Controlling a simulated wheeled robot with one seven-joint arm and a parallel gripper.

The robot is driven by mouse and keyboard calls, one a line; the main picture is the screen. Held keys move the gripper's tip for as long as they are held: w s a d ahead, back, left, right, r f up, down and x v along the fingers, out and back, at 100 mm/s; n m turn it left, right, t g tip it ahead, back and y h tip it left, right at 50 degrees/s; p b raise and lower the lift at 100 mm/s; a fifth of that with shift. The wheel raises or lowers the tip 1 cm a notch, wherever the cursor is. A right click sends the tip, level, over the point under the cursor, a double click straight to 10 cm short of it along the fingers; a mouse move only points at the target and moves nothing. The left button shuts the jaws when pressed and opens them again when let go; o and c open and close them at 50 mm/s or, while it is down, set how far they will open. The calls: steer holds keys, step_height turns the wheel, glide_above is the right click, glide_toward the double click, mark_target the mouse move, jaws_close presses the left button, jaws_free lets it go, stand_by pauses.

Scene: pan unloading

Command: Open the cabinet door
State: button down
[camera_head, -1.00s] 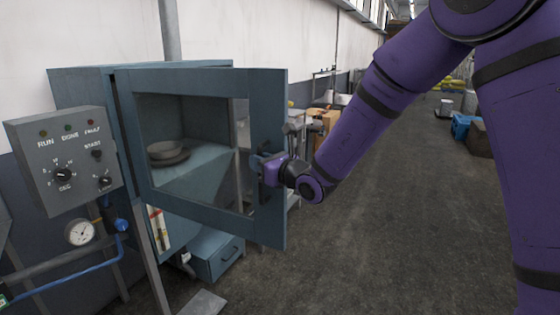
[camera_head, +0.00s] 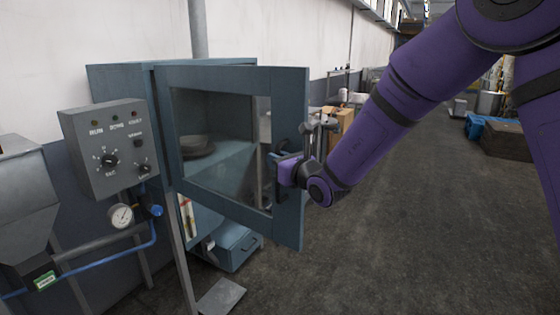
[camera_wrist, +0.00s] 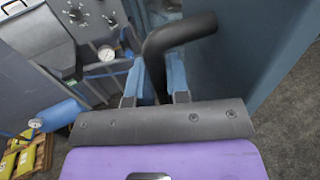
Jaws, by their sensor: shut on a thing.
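The blue-grey cabinet (camera_head: 120,80) stands against the wall with its framed glass door (camera_head: 232,214) swung partly open toward me. Through the glass, a dark round pan or dish (camera_head: 197,146) shows inside on a shelf. My gripper (camera_head: 281,167) is at the door's outer edge, on the handle side. In the wrist view, my gripper (camera_wrist: 154,90) has its two blue fingers shut around the dark curved door handle (camera_wrist: 180,38). The exact finger contact is partly hidden by the gripper's body.
A grey control box (camera_head: 112,148) with knobs sits left of the cabinet, above a pressure gauge (camera_head: 121,216) and blue hose. Open floor (camera_head: 400,240) lies to the right.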

steer(key=shift+r, duration=0.15)
steer(key=c, duration=1.1)
jaws_free()
steer(key=shift+a, duration=0.1)
steer(key=v, duration=1)
steer(key=shift+s+d, duration=0.25)
steer(key=shift+s, duration=0.05)
